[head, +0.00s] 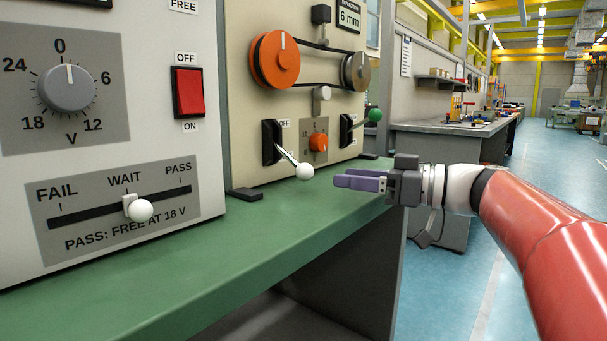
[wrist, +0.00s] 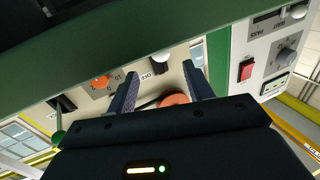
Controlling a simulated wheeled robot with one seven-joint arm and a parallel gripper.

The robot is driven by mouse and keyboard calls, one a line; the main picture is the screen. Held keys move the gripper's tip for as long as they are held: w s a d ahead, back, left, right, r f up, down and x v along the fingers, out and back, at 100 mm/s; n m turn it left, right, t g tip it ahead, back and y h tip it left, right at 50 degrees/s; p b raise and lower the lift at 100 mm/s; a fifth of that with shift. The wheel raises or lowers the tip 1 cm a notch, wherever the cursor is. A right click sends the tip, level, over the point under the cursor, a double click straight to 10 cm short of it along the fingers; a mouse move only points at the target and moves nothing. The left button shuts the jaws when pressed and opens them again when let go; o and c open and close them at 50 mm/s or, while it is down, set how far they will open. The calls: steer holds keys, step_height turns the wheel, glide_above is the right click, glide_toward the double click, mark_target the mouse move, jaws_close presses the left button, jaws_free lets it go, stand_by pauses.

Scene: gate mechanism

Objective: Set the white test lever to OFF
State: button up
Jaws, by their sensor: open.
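The white test lever (head: 290,158) comes out of a black slotted plate (head: 270,142) on the beige panel. Its white ball knob (head: 304,172) points down and outward, away from the OFF label (head: 285,123) at the plate's top. My gripper (head: 343,182) is to the right of the knob, apart from it, with its fingers pointing left. In the wrist view my gripper (wrist: 160,68) is open and empty. The white knob (wrist: 161,57) shows between and beyond the fingertips there, near an OFF label (wrist: 147,75).
A green-knobbed lever (head: 374,115) and a small orange dial (head: 318,142) are on the same panel. An orange pulley (head: 275,60) sits above. The green bench top (head: 270,225) runs below. A red switch (head: 188,92) and white-knobbed slider (head: 140,210) are on the left panel.

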mark_target(316, 196)
steer(key=x, duration=0.7)
steer(key=shift+a, duration=0.1)
steer(key=shift+p, duration=0.3)
jaws_close()
